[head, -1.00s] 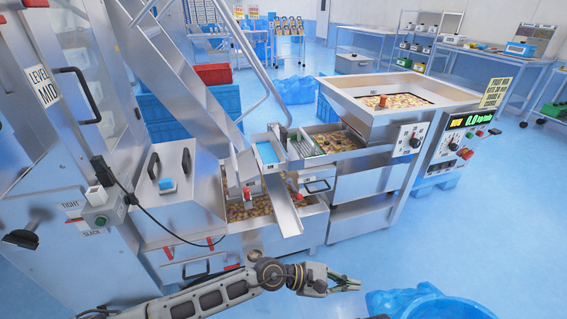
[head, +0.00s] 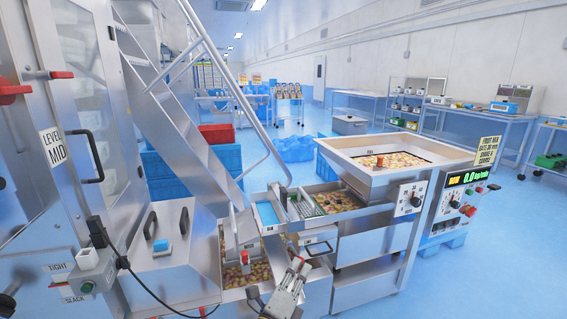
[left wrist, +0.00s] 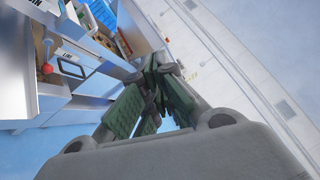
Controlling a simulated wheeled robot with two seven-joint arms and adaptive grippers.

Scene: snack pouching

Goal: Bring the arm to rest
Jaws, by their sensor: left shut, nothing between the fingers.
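My left gripper (head: 298,266) shows at the bottom middle of the head view, in front of the lower bin of the snack machine. Its arm comes up from the bottom edge and is mostly out of frame. In the left wrist view its green-padded fingers (left wrist: 155,82) are closed together with nothing between them. They are apart from the metal machine (left wrist: 60,62), which stands at the left of that view. My right gripper is not in view.
A hopper unit (head: 390,160) full of snack pieces stands right of the chute. A control panel (head: 466,190) with a green display is beside it. A control box (head: 90,272) with a cable is at the lower left. Blue floor (head: 500,270) is clear at the right.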

